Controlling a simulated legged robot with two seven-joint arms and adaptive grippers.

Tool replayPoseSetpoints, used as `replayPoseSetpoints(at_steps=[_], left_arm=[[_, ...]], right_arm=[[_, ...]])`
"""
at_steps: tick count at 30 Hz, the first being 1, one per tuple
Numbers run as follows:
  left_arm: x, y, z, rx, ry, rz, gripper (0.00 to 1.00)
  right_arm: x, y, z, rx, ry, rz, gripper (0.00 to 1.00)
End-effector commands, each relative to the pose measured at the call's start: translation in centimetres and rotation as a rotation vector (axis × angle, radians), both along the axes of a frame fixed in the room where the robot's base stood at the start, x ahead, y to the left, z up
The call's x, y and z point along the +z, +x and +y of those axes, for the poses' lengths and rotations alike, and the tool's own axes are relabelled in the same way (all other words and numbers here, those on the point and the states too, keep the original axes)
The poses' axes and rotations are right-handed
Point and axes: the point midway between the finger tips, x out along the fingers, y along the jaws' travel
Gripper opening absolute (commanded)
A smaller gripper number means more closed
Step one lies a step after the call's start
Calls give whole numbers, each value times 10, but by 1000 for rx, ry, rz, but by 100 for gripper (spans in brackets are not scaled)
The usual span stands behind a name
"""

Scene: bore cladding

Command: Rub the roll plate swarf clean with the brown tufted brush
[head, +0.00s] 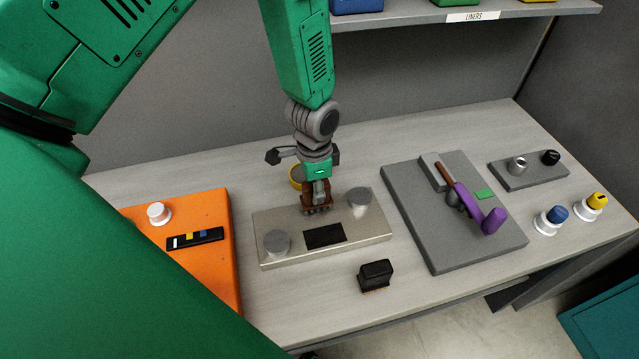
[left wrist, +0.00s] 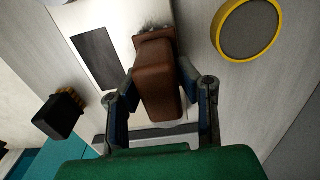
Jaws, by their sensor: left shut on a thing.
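My left gripper (head: 318,192) is shut on the brown brush (head: 313,203), which points down at the far edge of the metal roll plate (head: 285,225). In the left wrist view the brown brush (left wrist: 158,80) sits between the two fingers (left wrist: 160,105). Dark grey fuzz shows at its far end; I cannot tell whether it is tufts or swarf. The plate carries two round metal knobs and a dark rectangle (head: 325,235). Whether the tufts touch the plate is unclear. I cannot make out swarf on the plate for certain. My right gripper is not in view.
A black brush (head: 376,273) with yellowish bristles stands in front of the plate. A yellow-rimmed disc (left wrist: 247,28) lies behind it. An orange board (head: 195,250) is left; a grey board (head: 450,240) with a purple-handled tool is right. A shelf (head: 430,15) hangs above the back.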

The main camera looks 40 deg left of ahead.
Motion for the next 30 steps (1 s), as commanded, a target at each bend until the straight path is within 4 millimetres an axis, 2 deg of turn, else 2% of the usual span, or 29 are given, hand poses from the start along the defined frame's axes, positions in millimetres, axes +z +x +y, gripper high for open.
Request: replayPoseSetpoints(at_steps=[7, 17, 25, 30], left_arm=[[-6, 0, -3, 1, 3, -1, 0], [0, 7, -4, 0, 5, -2, 0], [-2, 6, -1, 0, 2, -1, 0], [-3, -2, -2, 0, 1, 0, 0]], right_arm=[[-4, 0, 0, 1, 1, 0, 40], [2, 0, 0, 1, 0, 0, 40], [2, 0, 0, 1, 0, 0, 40], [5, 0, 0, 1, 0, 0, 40]])
